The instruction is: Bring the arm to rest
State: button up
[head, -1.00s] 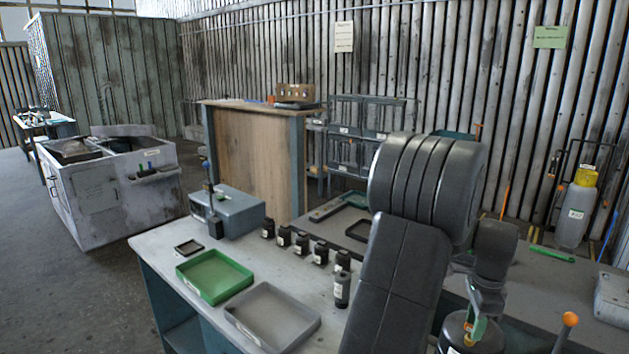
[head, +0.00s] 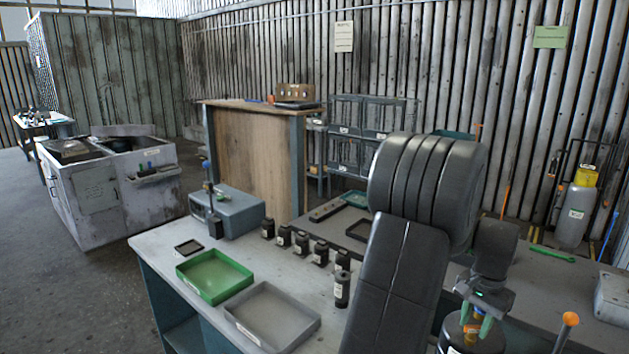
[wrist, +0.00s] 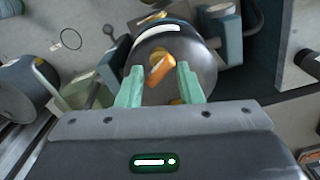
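My gripper (head: 475,320) hangs at the lower right of the head view, its green fingers pointing down over a dark cylinder (head: 455,335) with an orange part on top. In the wrist view the two fingers of my gripper (wrist: 158,75) are apart with nothing clasped. The orange part (wrist: 161,69) shows between them, with gaps on both sides, on top of the cylinder (wrist: 203,66). I cannot tell how far the fingertips are above it. My dark arm links hide part of the bench.
A grey bench (head: 165,240) holds a green tray (head: 230,290), a grey tray (head: 300,318), several black bottles (head: 342,289) and a grey-blue box (head: 240,212). An orange-knobbed lever (head: 570,319) stands right of my gripper. A green wrench-like tool (head: 552,255) lies behind.

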jog(key=n, duration=0.5)
jog(key=shift+n, duration=0.4)
jog(key=shift+a, duration=0.1)
